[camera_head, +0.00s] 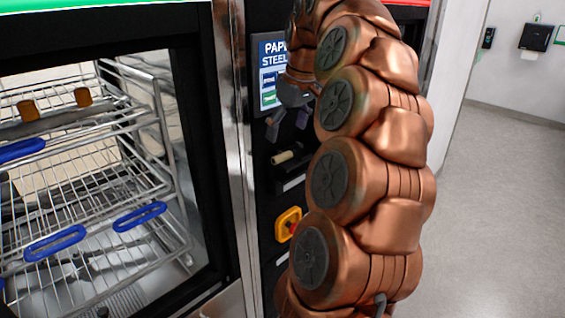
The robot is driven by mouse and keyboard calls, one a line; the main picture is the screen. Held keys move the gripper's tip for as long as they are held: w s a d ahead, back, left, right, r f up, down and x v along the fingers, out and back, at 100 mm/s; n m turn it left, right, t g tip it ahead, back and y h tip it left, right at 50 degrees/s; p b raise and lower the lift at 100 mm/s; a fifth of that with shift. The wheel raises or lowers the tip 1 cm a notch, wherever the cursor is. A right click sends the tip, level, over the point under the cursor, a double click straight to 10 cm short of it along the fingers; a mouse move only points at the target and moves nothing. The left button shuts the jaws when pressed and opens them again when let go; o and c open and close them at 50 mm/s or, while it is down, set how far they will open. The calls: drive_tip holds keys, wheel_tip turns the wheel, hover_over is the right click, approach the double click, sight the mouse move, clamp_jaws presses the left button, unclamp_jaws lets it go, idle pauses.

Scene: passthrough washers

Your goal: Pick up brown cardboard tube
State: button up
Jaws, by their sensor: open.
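A small tan-brown cardboard tube (284,157) lies on its side at a small black ledge on the front of the dark panel between the washers. Its near end points left, and its right end is partly hidden by my arm. My gripper (287,125) is just above the tube with its fingers pointing down. The fingers are apart, nothing is between them, and they do not appear to touch the tube.
A yellow emergency-stop box (288,224) with a red button sits on the panel below. A washer with wire racks (90,190) and blue handles stands left. A sign (270,75) is behind the gripper. Open floor (500,220) lies right.

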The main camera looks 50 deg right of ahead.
sight(282, 154)
drive_tip(key=shift+w+d+f+p, duration=0.1)
drive_tip(key=shift+d+f+p, duration=0.1)
drive_tip(key=shift+f, duration=0.45)
drive_tip(key=shift+w+d+f+p, duration=0.1)
drive_tip(key=shift+d+f, duration=0.1)
drive_tip(key=shift+f, duration=0.4)
drive_tip(key=shift+w+p+x, duration=0.1)
drive_tip(key=shift+p+x, duration=0.5)
drive_tip(key=shift+x, duration=0.7)
drive_tip(key=shift+w+p+x, duration=0.15)
drive_tip(key=shift+p+x, duration=0.4)
drive_tip(key=shift+x, duration=0.7)
drive_tip(key=shift+d, duration=0.1)
drive_tip(key=shift+c, duration=0.2)
drive_tip(key=c, duration=0.8)
